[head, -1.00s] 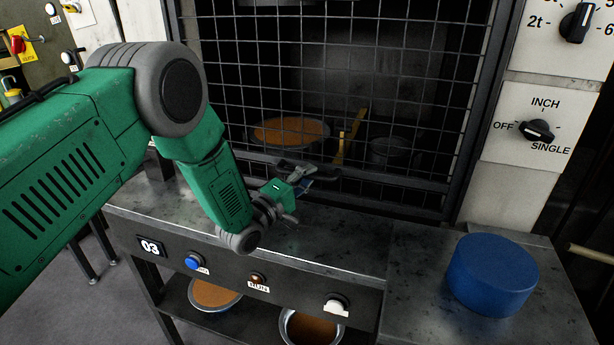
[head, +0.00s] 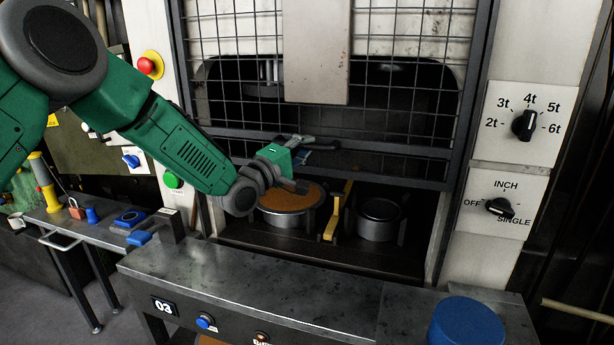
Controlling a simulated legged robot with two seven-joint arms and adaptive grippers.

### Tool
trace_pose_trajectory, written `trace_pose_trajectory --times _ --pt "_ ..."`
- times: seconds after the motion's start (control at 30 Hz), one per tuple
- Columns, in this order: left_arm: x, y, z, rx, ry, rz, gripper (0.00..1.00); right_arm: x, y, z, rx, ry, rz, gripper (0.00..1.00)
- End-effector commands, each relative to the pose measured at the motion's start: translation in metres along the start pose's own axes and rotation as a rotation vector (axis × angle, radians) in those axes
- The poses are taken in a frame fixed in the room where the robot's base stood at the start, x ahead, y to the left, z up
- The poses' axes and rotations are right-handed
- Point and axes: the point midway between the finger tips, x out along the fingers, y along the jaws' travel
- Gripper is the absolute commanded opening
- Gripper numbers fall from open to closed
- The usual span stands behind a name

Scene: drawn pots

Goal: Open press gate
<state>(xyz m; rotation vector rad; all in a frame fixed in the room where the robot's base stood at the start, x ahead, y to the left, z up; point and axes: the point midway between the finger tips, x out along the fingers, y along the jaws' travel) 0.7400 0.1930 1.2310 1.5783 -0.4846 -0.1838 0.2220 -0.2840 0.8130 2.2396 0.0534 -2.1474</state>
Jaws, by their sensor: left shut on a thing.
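The press gate (head: 405,103) is a black wire-mesh panel in a dark frame, raised part way, with its bottom bar above an open gap. My left gripper (head: 298,147) is shut on the handle (head: 325,145) at the gate's lower bar. The gripper's fingers are small and partly hidden by its green body. Below the gate, inside the press, are a pot with an orange-brown top (head: 290,198), a yellow upright piece (head: 337,215) and an empty-looking metal pot (head: 379,218). My right gripper is not in view.
A steel bench (head: 270,280) runs in front of the press, with a blue round block (head: 466,322) at its right. The control panel with knobs (head: 523,125) is at the right. A side table (head: 85,232) with small items stands at the left.

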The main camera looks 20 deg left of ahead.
Motion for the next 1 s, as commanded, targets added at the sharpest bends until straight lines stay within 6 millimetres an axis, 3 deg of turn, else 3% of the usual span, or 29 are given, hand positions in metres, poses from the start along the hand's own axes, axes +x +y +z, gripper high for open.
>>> trace_pose_trajectory --times 0.03,0.1,0.4,0.6,1.0 --pt "0.004 0.024 -0.002 -0.003 -0.002 0.006 0.00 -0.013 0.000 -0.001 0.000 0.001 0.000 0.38" --pt "0.008 0.044 -0.004 -0.005 -0.002 0.006 0.00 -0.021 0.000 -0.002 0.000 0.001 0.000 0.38" --pt "0.018 0.102 -0.008 -0.003 -0.002 0.003 0.00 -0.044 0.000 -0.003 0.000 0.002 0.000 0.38" --pt "0.021 0.117 -0.009 -0.002 -0.002 0.003 0.00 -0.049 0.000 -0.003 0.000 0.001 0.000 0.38" --pt "0.022 0.119 -0.010 -0.002 0.000 0.002 0.00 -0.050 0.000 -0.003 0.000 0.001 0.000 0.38"
